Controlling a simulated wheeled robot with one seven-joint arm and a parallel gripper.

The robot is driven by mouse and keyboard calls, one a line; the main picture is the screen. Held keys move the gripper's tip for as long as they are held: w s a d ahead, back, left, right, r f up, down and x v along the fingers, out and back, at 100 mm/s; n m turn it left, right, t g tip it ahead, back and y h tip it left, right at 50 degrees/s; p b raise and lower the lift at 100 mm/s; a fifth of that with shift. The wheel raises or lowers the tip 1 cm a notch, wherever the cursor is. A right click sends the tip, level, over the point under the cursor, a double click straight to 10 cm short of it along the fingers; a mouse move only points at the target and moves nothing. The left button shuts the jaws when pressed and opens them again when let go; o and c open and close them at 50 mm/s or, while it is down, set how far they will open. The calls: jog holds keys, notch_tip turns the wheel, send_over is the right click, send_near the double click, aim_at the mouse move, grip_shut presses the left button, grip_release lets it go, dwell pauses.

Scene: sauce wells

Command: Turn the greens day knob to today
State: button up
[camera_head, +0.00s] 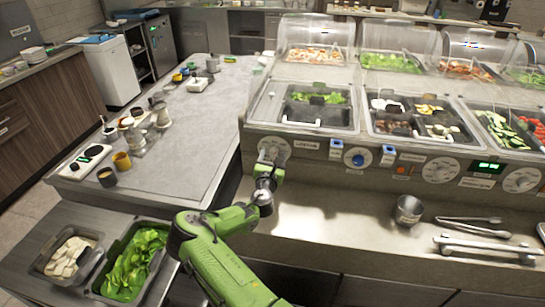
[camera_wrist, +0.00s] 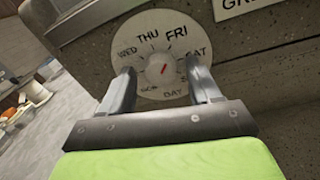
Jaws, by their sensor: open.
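The greens day knob (camera_wrist: 155,42) is a round pale dial on the grey counter front, with WED, THU, FRI and SAT readable around its upper rim. A short red mark (camera_wrist: 164,69) at its middle slants up to the right; I cannot tell exactly which day it points at. In the head view the dial (camera_head: 279,146) is partly hidden by my wrist. My gripper (camera_wrist: 163,78) is open in front of the dial, its two fingers left and right of the middle. It appears in the head view (camera_head: 268,165) too. Whether the fingers touch the knob is unclear. The lower day labels are partly hidden.
A label plate (camera_wrist: 238,6) starting "GRE" is right of the dial.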

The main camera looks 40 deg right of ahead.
jog(key=c, duration=1)
jog(key=shift+c, duration=0.2)
jog(key=shift+m, duration=0.4)
jog(key=m+b, duration=0.2)
jog(key=m, duration=0.1)
jog(key=shift+f+m+b, duration=0.1)
jog(key=shift+m+b, duration=0.3)
jog(key=m+b, duration=0.3)
jog(key=m, duration=0.1)
jog(key=shift+f+m, duration=0.1)
jog(key=shift+m, duration=0.3)
jog(key=m+h+b, duration=0.1)
jog(key=m+b, duration=0.4)
jog(key=shift+m, duration=0.3)
jog(key=m+b, duration=0.3)
jog(key=shift+m+g, duration=0.3)
jog(key=shift+m, duration=0.1)
